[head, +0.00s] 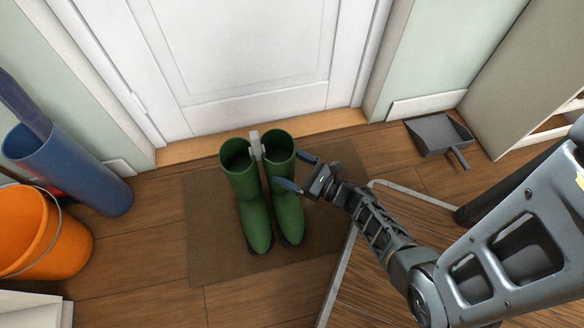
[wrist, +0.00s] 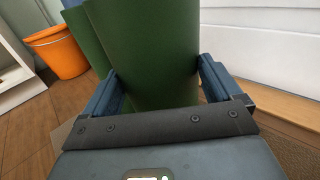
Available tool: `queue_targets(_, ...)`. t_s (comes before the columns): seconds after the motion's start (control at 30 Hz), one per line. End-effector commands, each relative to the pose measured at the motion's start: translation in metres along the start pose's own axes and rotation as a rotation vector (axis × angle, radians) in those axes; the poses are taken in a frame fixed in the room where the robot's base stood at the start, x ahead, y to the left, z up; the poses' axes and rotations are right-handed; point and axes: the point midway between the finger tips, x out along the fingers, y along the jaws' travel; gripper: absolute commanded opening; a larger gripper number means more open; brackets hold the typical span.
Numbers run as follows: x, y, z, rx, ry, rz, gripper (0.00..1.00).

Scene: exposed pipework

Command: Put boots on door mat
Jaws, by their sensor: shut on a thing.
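A pair of green rubber boots (head: 247,187) stands upright side by side on the brown door mat (head: 210,255), toes away from the door. A pale grey clip (head: 255,144) joins them near their tops. My gripper (head: 297,172) is at the right side of the right boot's shaft. In the wrist view the blue fingers (wrist: 158,88) are on either side of a green boot shaft (wrist: 150,50), shut on it; the second boot shows behind. The soles' contact with the mat is partly hidden from above.
A white door (head: 240,50) is behind the mat. A blue bin (head: 70,170) and an orange bucket (head: 40,235) stand at the left. A grey dustpan (head: 437,133) lies at the right, by a shelf unit (head: 510,85). Wooden floor is clear left of the mat.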

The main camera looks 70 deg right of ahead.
Motion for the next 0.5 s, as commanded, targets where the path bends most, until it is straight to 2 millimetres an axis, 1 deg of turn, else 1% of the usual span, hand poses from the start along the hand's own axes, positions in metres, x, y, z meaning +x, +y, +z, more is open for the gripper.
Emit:
queue_targets(0.13, 0.0008, -0.0005, 0.0015, 0.001, -0.005, 0.001, 0.07)
queue_targets(0.17, -0.0001, 0.0001, -0.0003, 0.000, 0.000, 0.000, 0.94)
queue_targets(0.23, -0.0001, 0.0001, -0.0002, 0.000, 0.000, 0.000, 1.00)
queue_targets(0.5, -0.0006, 0.0002, 0.0007, 0.001, 0.000, 0.000, 1.00)
